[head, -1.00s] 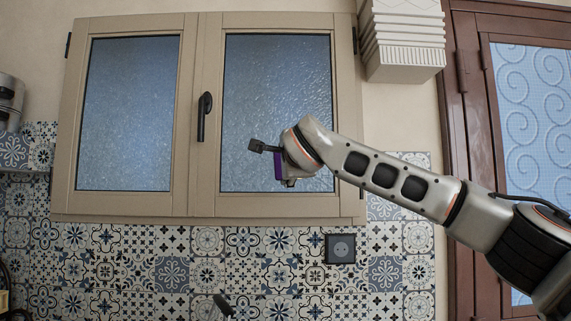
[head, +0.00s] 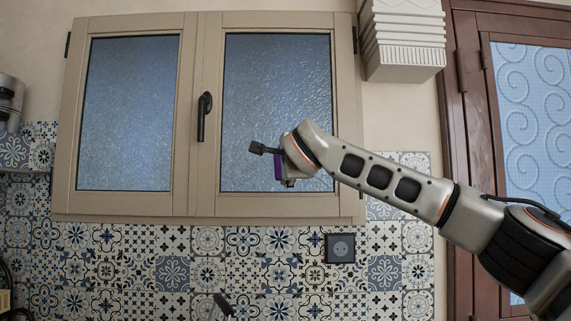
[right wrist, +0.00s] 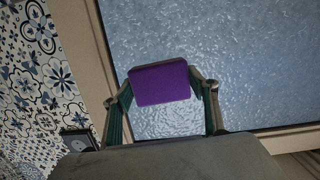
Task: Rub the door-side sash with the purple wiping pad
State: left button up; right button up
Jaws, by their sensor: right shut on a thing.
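The door-side sash (head: 278,201) is the right of two beige window sashes, with frosted textured glass (head: 270,90); it also shows in the right wrist view (right wrist: 88,65). The purple wiping pad (right wrist: 160,84) is held between the fingers of my right gripper (right wrist: 163,95), in front of the lower glass. In the head view only a purple edge of the pad (head: 278,167) shows beside my right gripper (head: 284,174). I cannot tell whether the pad touches the glass. My left gripper is not in view.
A dark handle (head: 204,116) stands out between the sashes. A ribbed white box (head: 403,40) hangs at the upper right, near the brown door (head: 470,90). A dark socket (head: 340,248) sits on the patterned tiles below. A dark-tipped object (head: 222,305) shows at the bottom edge.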

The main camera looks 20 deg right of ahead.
jog(key=shift+d, duration=0.1)
jog(key=shift+w+r+p, duration=0.1)
jog(key=shift+r+p, duration=0.65)
jog(key=shift+r, duration=0.25)
jog(key=shift+r+p, duration=0.65)
jog(key=shift+r, duration=0.35)
jog(key=shift+s+d+f+b, duration=0.1)
jog(key=shift+d+b, duration=0.15)
jog(key=shift+d, duration=0.2)
jog(key=shift+s+d+f+b, duration=0.1)
jog(key=shift+d+b, duration=0.15)
jog(key=shift+d, duration=0.15)
jog(key=shift+s+d+r, duration=0.1)
jog(key=shift+s+d, duration=0.1)
jog(key=shift+d, duration=0.35)
jog(key=shift+s+d, duration=0.2)
jog(key=shift+d, duration=0.3)
jog(key=shift+b, duration=0.3)
